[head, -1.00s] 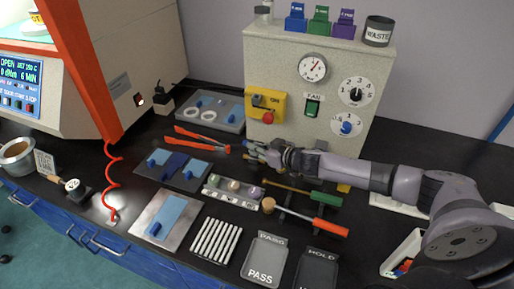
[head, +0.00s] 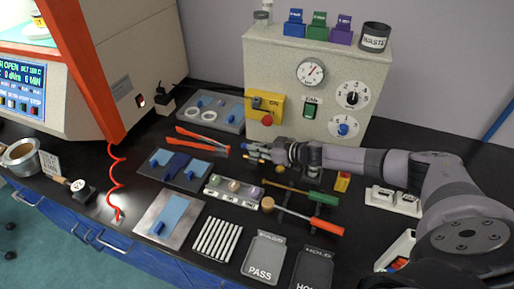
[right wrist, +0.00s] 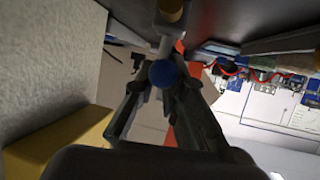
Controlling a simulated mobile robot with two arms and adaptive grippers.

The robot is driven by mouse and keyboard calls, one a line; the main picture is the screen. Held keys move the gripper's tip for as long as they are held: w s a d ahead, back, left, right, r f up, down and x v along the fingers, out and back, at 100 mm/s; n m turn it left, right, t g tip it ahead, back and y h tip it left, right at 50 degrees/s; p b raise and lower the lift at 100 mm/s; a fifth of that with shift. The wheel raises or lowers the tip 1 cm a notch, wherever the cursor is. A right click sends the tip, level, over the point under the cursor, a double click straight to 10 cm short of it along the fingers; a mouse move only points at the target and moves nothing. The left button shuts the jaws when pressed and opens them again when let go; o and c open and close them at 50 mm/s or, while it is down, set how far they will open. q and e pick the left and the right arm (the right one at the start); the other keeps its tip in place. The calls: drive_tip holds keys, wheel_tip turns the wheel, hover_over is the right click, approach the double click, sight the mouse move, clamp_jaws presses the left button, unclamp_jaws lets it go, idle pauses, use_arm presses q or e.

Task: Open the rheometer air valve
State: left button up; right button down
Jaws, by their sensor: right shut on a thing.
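My right gripper (head: 258,152) is low in front of the beige cabinet, just below the yellow switch box (head: 265,106) with its red knob. In the right wrist view its two dark fingers (right wrist: 163,85) close around a small part with a round blue end (right wrist: 164,74). A grey stem and a brass-coloured piece (right wrist: 170,10) line up with that part. This looks like the air valve, but its handle position is hard to tell. In the head view the fingers largely hide it. My left gripper is not in view.
The beige cabinet (head: 285,75) stands close behind the gripper. Orange-red tongs (head: 203,140), a sample holder (head: 232,192) and mallet-like tools (head: 305,217) lie around it. The rheometer (head: 130,60) is at left, with a red coiled hose (head: 115,180).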

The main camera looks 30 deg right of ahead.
drive_tip(key=c, duration=1.7)
unclamp_jaws()
drive_tip(key=shift+f, duration=0.1)
